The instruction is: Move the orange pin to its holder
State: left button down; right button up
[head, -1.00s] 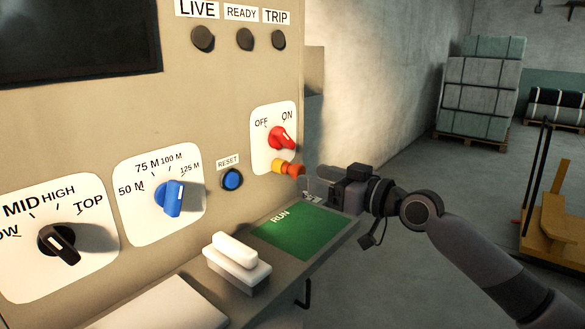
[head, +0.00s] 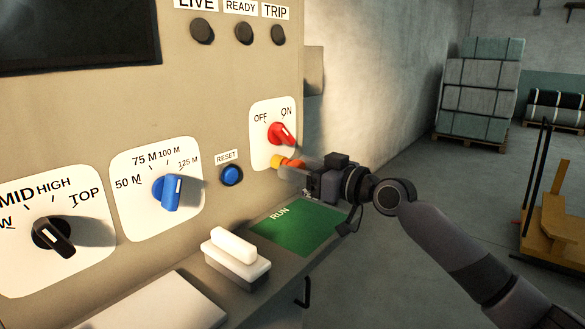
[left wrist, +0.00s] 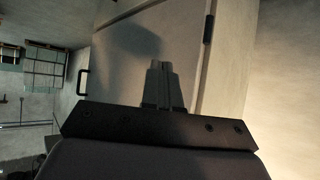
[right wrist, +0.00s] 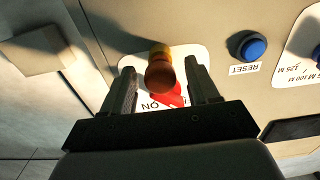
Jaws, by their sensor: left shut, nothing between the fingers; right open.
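The orange pin (head: 292,163) sticks out of the panel from a yellow collar (head: 277,161), just below the red OFF/ON switch. In the right wrist view the pin's round head (right wrist: 160,75) lies between the two spread fingers of my right gripper (right wrist: 162,75), with gaps visible on both sides. In the head view my right gripper (head: 300,172) is at the pin's outer end and partly covers it. My left gripper (left wrist: 161,66) is shut and empty in the left wrist view, off to the side of a pale cabinet. I cannot make out the pin's holder.
The red switch (head: 281,134) is close above the pin. A blue RESET button (head: 231,174) and blue dial (head: 170,192) are left of it. A ledge below bears a green RUN pad (head: 290,232) and a white-topped block (head: 234,247).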

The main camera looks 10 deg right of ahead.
grip_shut()
jog(key=shift+s+d, duration=0.45)
jog(key=shift+s, duration=0.15)
dwell(0.4)
jog(key=shift+v, duration=1.9)
jog(key=shift+d, duration=0.1)
jog(key=shift+b+v, duration=0.5)
jog(key=shift+v, duration=1.45)
jog(key=shift+s, duration=0.1)
